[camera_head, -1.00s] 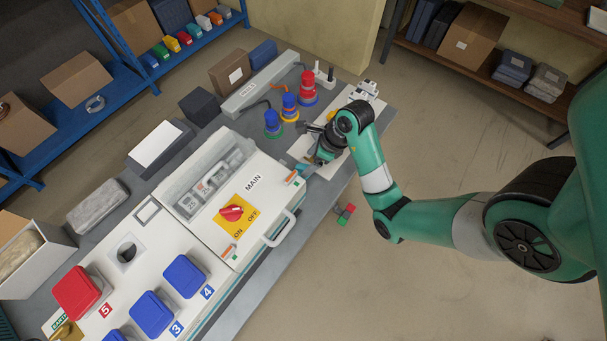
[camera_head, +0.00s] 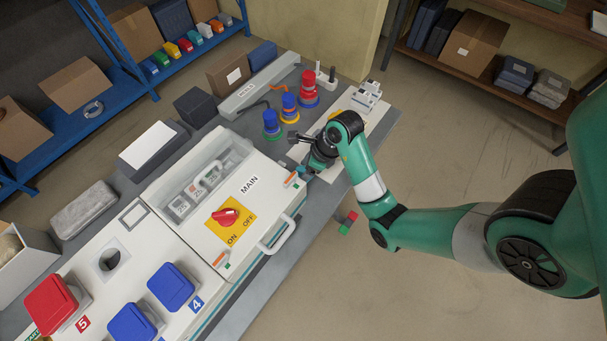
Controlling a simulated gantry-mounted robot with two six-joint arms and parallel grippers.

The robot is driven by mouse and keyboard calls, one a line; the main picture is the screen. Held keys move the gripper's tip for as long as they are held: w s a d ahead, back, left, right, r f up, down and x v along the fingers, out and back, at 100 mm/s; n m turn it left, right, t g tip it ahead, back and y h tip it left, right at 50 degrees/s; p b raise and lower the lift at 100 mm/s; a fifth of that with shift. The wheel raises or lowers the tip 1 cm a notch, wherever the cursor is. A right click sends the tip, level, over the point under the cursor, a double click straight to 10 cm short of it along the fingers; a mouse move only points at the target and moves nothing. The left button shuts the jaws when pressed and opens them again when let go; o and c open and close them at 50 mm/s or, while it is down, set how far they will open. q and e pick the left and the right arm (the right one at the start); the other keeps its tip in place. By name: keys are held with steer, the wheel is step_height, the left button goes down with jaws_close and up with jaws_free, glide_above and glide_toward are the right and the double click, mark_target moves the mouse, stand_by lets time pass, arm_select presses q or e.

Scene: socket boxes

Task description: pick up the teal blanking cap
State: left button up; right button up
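My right gripper (camera_head: 302,138) is dark and small in view, at the end of my green arm. It is over the white board (camera_head: 327,174) at the right end of the grey bench, just right of the stacked plugs. Its fingers stick out to the left, and their gap is not clear. I cannot make out a teal blanking cap for certain; the gripper and wrist hide part of the board. My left gripper is not in view.
Stacked red (camera_head: 308,83), blue-yellow (camera_head: 289,106) and blue-green (camera_head: 271,124) plugs stand left of the gripper. The MAIN switch box (camera_head: 262,205) lies in front of them. A white fixture (camera_head: 368,93) stands at the back right.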

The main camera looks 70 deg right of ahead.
mark_target(299, 168)
steer(key=c, duration=0.5)
steer(key=shift+r, duration=0.3)
steer(key=r+p, duration=0.1)
steer(key=r, duration=0.1)
steer(key=r+p, duration=0.2)
steer(key=shift+s+d+p, duration=0.15)
steer(key=shift+d+p, duration=0.05)
steer(key=shift+p, duration=0.1)
steer(key=s+d+r+p, duration=0.7)
steer(key=d+r+p, duration=0.1)
steer(key=d, duration=0.3)
steer(key=shift+s+d+r+p, duration=0.15)
steer(key=shift+d+p, duration=0.05)
steer(key=shift+p, duration=0.5)
